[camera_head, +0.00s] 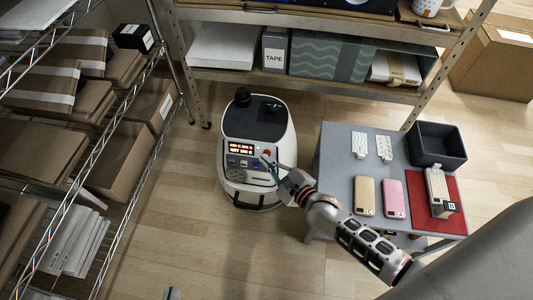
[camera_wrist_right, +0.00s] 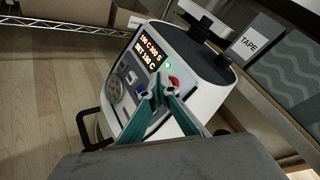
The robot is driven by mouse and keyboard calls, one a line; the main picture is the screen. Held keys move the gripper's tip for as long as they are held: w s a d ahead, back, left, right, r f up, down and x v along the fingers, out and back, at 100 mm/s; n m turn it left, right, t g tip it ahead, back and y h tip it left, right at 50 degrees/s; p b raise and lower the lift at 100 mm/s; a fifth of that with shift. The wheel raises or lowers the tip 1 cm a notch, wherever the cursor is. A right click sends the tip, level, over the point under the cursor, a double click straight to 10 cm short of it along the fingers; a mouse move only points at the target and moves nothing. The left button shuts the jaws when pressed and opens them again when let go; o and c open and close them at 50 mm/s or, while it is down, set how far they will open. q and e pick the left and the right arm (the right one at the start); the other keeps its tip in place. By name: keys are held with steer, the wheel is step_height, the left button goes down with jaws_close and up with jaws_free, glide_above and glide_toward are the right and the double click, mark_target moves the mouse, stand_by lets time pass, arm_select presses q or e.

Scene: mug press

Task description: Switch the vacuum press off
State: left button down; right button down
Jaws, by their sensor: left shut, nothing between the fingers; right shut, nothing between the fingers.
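The vacuum press (camera_head: 258,122) is a white rounded machine with a dark top, standing on the floor. Its display (camera_head: 239,148) is lit with orange digits, also in the right wrist view (camera_wrist_right: 143,51). A green light (camera_wrist_right: 168,65) glows beside a red button (camera_wrist_right: 174,82) on the front panel. My right gripper (camera_head: 266,162) is at the panel, shut and empty, with its teal fingertips (camera_wrist_right: 157,88) just beside the red button; I cannot tell whether they touch it. Only a small tip of my left gripper (camera_head: 172,294) shows at the bottom edge, shut and empty.
A grey table (camera_head: 337,160) stands right of the press, with phones, a dark bin (camera_head: 437,144) and a red mat (camera_head: 450,222). A shelf with a TAPE box (camera_head: 274,50) is behind. A wire rack of cartons (camera_head: 122,160) is left. Floor between rack and press is clear.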

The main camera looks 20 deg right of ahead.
arm_select(q)
steer(key=shift+s+f, duration=0.15)
arm_select(e)
steer(key=shift+w+d+f, duration=0.1)
steer(key=shift+w+d, duration=0.15)
steer(key=shift+w, duration=0.15)
stand_by(0.4)
arm_select(q)
steer(key=shift+w+r+p, duration=0.4)
steer(key=shift+r, duration=0.45)
arm_select(e)
steer(key=shift+s+a+r, duration=0.2)
steer(key=shift+s+a, duration=0.3)
steer(key=shift+s, duration=0.25)
